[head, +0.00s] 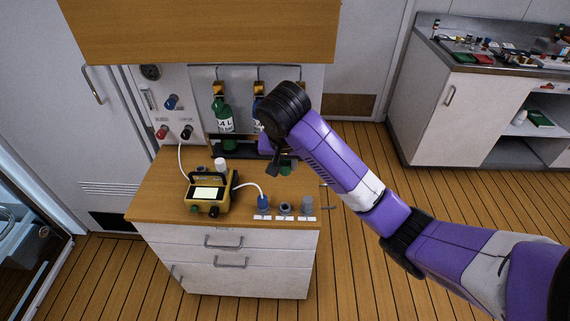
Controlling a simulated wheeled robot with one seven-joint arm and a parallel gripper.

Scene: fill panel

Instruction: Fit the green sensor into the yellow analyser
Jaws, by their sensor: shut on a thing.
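The yellow analyser (225,192) stands on the wooden worktop with its pale screen facing up. A small green knob-like part and a black one show on its front edge. My gripper (274,166) points down over the back right of the worktop, partly hidden by my wrist. It is shut on a small green thing (286,169) that looks like the green sensor, only partly visible beside the dark fingers. I cannot tell whether that thing touches the worktop. The gripper is to the right of and behind the analyser.
A blue fitting (263,203), a grey ring (285,209) and a grey fitting (307,203) stand by white labels at the front right. A white tube joins the analyser to the wall panel. A white cap (220,165) stands behind it.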

